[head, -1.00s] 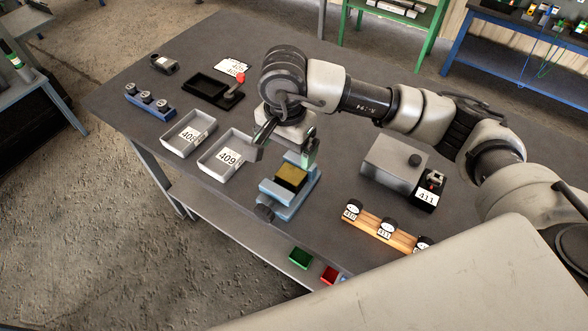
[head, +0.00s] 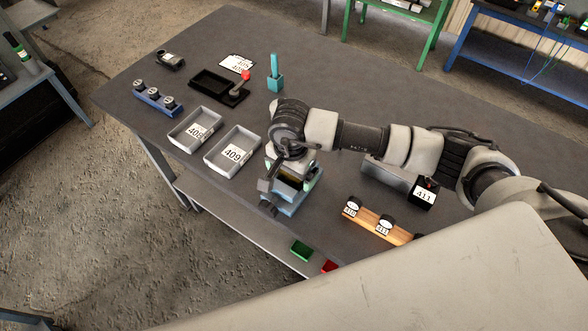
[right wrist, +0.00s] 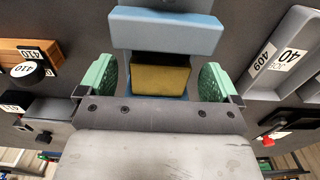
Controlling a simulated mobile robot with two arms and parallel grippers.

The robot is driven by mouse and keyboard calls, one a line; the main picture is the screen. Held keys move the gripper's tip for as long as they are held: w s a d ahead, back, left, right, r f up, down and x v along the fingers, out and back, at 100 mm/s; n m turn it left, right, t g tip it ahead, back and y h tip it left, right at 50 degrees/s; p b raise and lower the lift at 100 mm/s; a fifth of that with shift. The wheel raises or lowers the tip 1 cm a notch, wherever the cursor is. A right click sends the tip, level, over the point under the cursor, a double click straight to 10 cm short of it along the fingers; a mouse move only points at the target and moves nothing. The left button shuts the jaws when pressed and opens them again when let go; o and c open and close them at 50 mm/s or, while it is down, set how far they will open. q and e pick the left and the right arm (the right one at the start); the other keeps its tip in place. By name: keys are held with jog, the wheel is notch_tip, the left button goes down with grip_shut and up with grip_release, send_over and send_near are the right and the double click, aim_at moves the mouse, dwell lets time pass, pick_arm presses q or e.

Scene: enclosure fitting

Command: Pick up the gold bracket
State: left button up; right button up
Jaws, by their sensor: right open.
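The gold bracket (right wrist: 160,78) shows as a gold block set in a light blue vise (right wrist: 165,32) in the right wrist view. In the head view the vise (head: 298,203) stands near the table's front edge, and the bracket (head: 290,179) is mostly hidden under my right gripper (head: 288,175). My right gripper, with green finger pads, is open; in the right wrist view (right wrist: 160,82) its pads stand on either side of the bracket with a gap at each side. Whether the fingertips are down at its height I cannot tell. My left gripper is not in view.
Two grey trays, one labelled 409 (head: 233,152), lie left of the vise. A grey box marked 411 (head: 424,192) and a wooden rack with black knobs (head: 368,223) lie to its right. A teal holder (head: 275,82) stands behind.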

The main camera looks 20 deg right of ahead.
jog(key=c, duration=1.1)
jog(key=shift+c, duration=0.2)
jog(key=shift+r, duration=0.2)
